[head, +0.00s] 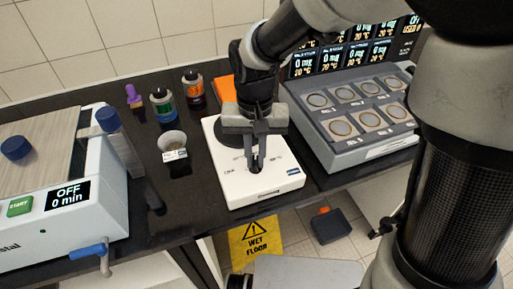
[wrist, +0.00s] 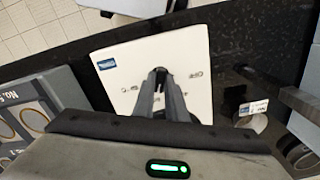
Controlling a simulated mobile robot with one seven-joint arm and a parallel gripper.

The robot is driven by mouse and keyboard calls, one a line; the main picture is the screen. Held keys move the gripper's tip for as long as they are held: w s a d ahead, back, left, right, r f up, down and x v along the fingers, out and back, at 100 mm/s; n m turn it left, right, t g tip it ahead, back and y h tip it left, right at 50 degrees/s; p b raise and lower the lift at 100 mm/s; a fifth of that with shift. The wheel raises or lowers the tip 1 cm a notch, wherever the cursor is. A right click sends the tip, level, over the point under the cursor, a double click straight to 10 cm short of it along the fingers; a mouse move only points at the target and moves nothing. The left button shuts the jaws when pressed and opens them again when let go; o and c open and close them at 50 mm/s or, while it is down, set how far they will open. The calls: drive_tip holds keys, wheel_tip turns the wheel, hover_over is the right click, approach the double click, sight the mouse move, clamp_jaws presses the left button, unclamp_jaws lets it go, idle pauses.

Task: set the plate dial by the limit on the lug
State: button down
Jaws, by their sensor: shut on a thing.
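A white plate unit (head: 228,185) stands on the dark bench with a dark round plate (head: 234,132) at its back. It also shows in the wrist view (wrist: 195,62). Its front panel bears small printed marks and a blue label. My gripper (head: 257,167) points down onto the panel, its fingertips (wrist: 160,74) close together between the printed marks. It is shut on the plate dial, which the fingers hide; its setting cannot be read. A small pale dish with a white printed tag (head: 175,156) stands left of the unit; the tag's writing is too small to read.
A grey block with several round sample wells (head: 345,125) stands close on the right. A shaker with a blue crank (head: 88,250) is on the left. The bench's front edge is close to the unit.

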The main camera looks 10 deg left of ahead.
sight(255, 161)
drive_tip(key=shift+m, duration=0.3)
drive_tip(key=shift+r, duration=0.1)
drive_tip(key=c, duration=1.8)
unclamp_jaws()
wheel_tip(255, 161, up, 17)
drive_tip(key=p, duration=0.2)
drive_tip(key=shift+r, duration=0.15)
